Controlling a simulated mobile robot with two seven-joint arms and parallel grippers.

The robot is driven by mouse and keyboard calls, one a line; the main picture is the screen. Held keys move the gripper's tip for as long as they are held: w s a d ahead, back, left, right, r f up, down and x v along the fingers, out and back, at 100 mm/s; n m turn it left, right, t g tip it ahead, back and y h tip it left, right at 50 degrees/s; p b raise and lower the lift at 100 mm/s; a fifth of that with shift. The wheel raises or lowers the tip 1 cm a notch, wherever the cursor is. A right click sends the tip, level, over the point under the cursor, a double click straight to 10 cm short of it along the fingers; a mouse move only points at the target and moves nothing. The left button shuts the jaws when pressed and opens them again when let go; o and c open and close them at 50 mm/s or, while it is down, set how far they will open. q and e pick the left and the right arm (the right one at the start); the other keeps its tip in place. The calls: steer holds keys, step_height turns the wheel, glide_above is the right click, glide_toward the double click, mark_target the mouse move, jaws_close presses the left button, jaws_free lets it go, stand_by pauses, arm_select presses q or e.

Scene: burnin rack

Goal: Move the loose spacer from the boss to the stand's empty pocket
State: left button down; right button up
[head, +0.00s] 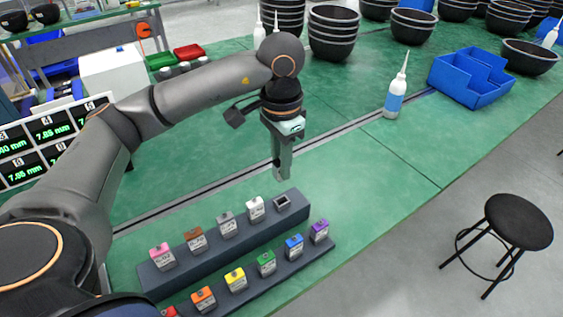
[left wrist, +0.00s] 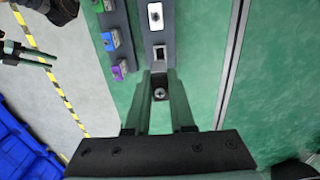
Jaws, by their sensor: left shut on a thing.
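My left gripper (head: 281,172) points down just behind the right end of the stand's back tier (head: 219,243). In the left wrist view the left gripper (left wrist: 160,95) is shut on a small dark block with a round silver top, which I take to be the spacer (left wrist: 160,93). The fingers hide its sides. The stand's empty pocket (head: 283,200) is at the right end of the back tier, beside a white block. The pocket also shows in the left wrist view (left wrist: 160,53), just beyond the fingertips. My right gripper (left wrist: 30,56) shows there at the left edge, fingers apart. I cannot make out the boss.
The back tier holds pink, brown, grey and white blocks (head: 255,208). The front tier holds several coloured blocks (head: 266,263). A white bottle (head: 395,97), a blue bin (head: 472,78) and stacked black bowls (head: 333,33) stand farther back. The green bench right of the gripper is clear.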

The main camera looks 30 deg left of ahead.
arm_select(q)
steer(key=shift+f+b, duration=0.55)
steer(key=shift+f, duration=0.2)
step_height(320, 180, down, 3)
steer(key=b, duration=0.3)
steer(key=shift+f, duration=0.2)
steer(key=shift+f+b, duration=0.4)
steer(key=shift+b, duration=0.05)
steer(key=shift+f, duration=0.1)
arm_select(e)
steer(key=shift+y, duration=0.4)
steer(key=f, duration=0.1)
steer(key=w+a+f, duration=0.1)
steer(key=a+f, duration=0.1)
steer(key=shift+w+a+f, duration=0.1)
steer(key=shift+w+f, duration=0.05)
steer(key=shift+w, duration=0.1)
steer(key=shift+s+f, duration=0.15)
steer(key=shift+f, duration=0.25)
arm_select(q)
steer(key=shift+b, duration=0.65)
arm_select(e)
steer(key=shift+f, duration=0.35)
arm_select(q)
steer(key=shift+f, duration=0.1)
arm_select(e)
steer(key=shift+f, duration=0.15)
